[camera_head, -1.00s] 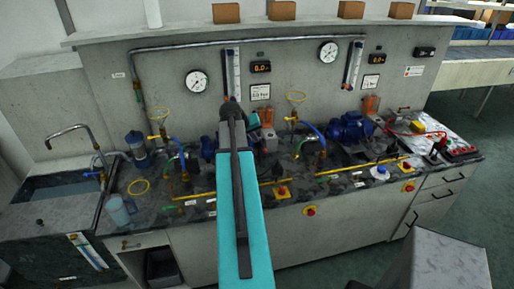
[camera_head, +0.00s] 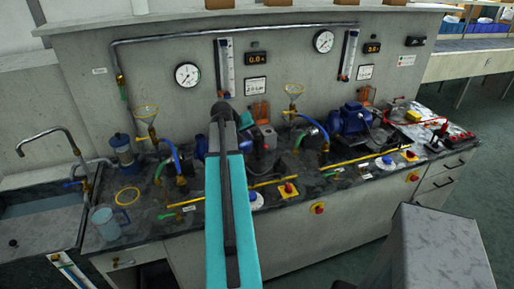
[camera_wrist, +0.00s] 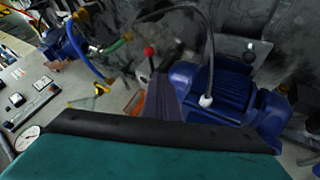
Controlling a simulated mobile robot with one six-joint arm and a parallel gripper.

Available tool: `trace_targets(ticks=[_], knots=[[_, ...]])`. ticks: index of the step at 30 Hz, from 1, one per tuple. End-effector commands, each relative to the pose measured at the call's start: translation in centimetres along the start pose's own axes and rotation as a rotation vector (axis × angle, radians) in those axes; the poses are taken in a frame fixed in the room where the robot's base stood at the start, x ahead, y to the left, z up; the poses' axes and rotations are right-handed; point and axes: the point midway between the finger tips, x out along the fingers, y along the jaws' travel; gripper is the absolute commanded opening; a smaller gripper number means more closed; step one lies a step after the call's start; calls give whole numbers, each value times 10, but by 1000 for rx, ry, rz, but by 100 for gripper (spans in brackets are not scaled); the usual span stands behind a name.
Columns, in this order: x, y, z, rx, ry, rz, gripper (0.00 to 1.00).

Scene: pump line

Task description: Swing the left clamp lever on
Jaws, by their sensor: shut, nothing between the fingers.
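In the wrist view a lever with a red ball knob (camera_wrist: 149,52) stands beside the blue motor (camera_wrist: 215,90). A second lever with a dark, pale-tipped knob (camera_wrist: 249,50) stands by a grey plate past the motor's far side. I cannot tell for sure which is the left clamp lever. My gripper (camera_wrist: 162,82) shows as a dark grey tapered tip, shut and empty, just below the red knob in the picture. I cannot tell whether it touches anything.
A black cable with a white end (camera_wrist: 205,101) arches over the motor. A yellow pipe (camera_head: 330,163) runs along the bench front. A jug (camera_head: 107,223) stands by the sink at left.

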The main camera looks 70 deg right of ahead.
Motion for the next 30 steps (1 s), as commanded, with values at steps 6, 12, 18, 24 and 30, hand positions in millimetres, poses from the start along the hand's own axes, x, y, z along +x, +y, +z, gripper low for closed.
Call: trace_targets(ticks=[6, 12, 18, 24, 30], knots=[[4, 8, 2, 9, -5, 5, 0], [7, 13, 3, 14, -9, 9, 0], [14, 15, 3, 16, -10, 10, 0], [29, 16, 3, 17, -11, 10, 0], [50, 17, 3, 17, -12, 10, 0]])
